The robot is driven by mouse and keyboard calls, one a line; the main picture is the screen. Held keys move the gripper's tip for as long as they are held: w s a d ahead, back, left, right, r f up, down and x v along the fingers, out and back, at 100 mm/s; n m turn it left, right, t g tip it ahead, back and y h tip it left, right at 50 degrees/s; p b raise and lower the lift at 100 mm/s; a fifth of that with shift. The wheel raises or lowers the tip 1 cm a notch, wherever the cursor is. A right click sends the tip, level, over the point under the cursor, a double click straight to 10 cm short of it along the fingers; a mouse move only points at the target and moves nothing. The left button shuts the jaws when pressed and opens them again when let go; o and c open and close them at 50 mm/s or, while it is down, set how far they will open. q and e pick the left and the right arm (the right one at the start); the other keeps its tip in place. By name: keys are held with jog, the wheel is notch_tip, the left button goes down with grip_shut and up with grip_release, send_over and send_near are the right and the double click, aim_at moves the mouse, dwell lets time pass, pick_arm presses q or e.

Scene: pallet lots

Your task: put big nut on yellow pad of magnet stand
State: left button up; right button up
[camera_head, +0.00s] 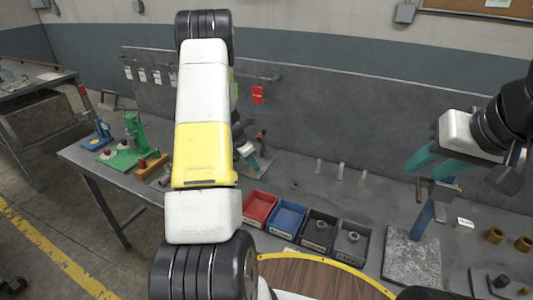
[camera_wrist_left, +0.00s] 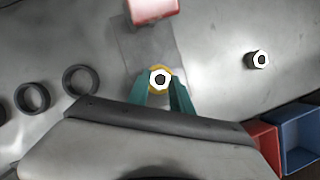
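The big nut (camera_wrist_left: 160,79), a bright hexagon with a dark hole, is between the teal fingertips of my left gripper (camera_wrist_left: 161,86) in the left wrist view. The fingers touch its sides, so the gripper looks shut on it. The yellow pad (camera_wrist_left: 160,68) shows as a rim around the nut; I cannot tell whether the nut rests on it or is just above. The magnet stand's grey base (camera_wrist_left: 128,46) and a red block (camera_wrist_left: 152,10) are beyond. In the head view my left arm hides most of this. My right gripper (camera_head: 432,165) is open and empty at right.
A smaller nut (camera_wrist_left: 258,60) stands right of the stand, and dark rings (camera_wrist_left: 80,80) lie left. Red (camera_head: 259,208), blue (camera_head: 287,219), black (camera_head: 318,231) and grey (camera_head: 350,243) bins line the front. A blue post on a speckled plate (camera_head: 411,258) stands below my right gripper.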

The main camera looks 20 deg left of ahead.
pick_arm(q)
jog(key=o, duration=0.4)
jog(key=shift+o, duration=0.2)
jog(key=v, duration=1.2)
jog(key=s+d+r+m, duration=0.3)
jog(key=d+r+m, duration=0.35)
jog(key=r, duration=0.35)
jog(key=s+d+r+m+t, duration=0.1)
jog(key=s+d+r+m, duration=0.3)
jog(key=s+m, duration=0.3)
jog(key=s+d+r+m, duration=0.4)
jog(key=s+d+m, duration=0.1)
jog(key=s+m, duration=0.3)
jog(key=s+d+r+m+t, duration=0.1)
jog(key=s+d+r+m, duration=0.2)
jog(key=s+m, duration=0.4)
jog(key=shift+s+d+r+m+t+y, duration=0.35)
jog(key=shift+s+d, duration=0.45)
jog(key=shift+s, duration=0.35)
